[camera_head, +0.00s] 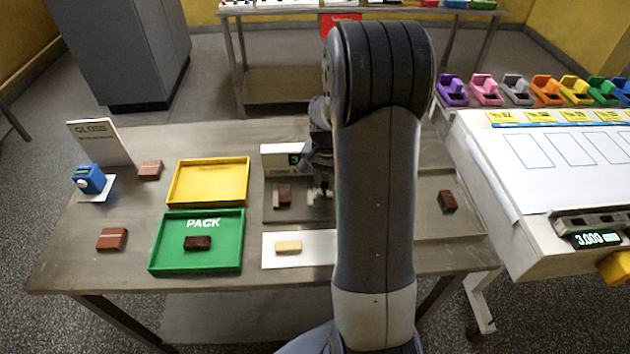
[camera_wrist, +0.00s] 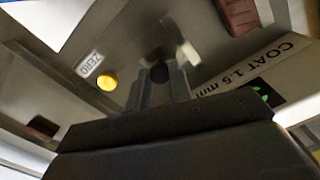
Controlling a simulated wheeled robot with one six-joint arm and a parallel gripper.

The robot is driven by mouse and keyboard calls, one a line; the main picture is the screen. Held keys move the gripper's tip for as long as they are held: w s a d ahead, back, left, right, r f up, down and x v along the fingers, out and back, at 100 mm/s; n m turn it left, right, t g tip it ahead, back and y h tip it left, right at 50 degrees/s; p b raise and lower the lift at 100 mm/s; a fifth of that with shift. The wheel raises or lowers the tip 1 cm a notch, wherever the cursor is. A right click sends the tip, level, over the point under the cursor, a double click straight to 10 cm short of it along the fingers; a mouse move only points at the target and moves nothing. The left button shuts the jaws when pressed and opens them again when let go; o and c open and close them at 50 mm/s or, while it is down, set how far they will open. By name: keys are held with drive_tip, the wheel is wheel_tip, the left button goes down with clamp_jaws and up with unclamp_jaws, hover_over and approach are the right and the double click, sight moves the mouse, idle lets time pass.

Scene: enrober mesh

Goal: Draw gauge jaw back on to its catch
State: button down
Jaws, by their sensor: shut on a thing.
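The gauge has a display box (camera_head: 283,158) at its back and a grey base plate around a brown chocolate piece (camera_head: 284,194). In the wrist view its "COAT 1.5 mm" face (camera_wrist: 255,65) is at the right, near a yellow button (camera_wrist: 107,81) marked ZERO. My gripper (camera_wrist: 160,80) is shut on a dark round knob (camera_wrist: 160,72), which appears to belong to the gauge jaw. A pale upright block (camera_wrist: 187,52) stands just beyond the fingers. The chocolate (camera_wrist: 238,14) shows apart from them. My arm hides the gauge's right side in the head view; I cannot make out the catch.
A yellow tray (camera_head: 208,201) and a green PACK tray (camera_head: 153,266) stand left of the gauge. A pale piece (camera_head: 288,247) lies on a white card in front. A dark piece (camera_head: 447,201) lies right of my arm. A white-topped bench (camera_head: 540,195) stands further right.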

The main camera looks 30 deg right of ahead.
sight(327, 184)
drive_tip(key=shift+d, duration=0.1)
drive_tip(key=c, duration=1.3)
unclamp_jaws()
drive_tip(key=shift+s+d, duration=0.1)
drive_tip(key=shift+d, duration=0.05)
drive_tip(key=shift+o, duration=0.2)
drive_tip(key=shift+r, duration=0.1)
wheel_tip(327, 184, up, 11)
drive_tip(key=b, duration=0.1)
drive_tip(key=shift+f, duration=0.3)
wheel_tip(327, 184, down, 11)
drive_tip(key=shift+r+p, duration=0.2)
drive_tip(key=shift+p, duration=0.35)
drive_tip(key=shift+w+a, duration=0.35)
drive_tip(key=shift+a, duration=0.5)
drive_tip(key=shift+a, duration=0.1)
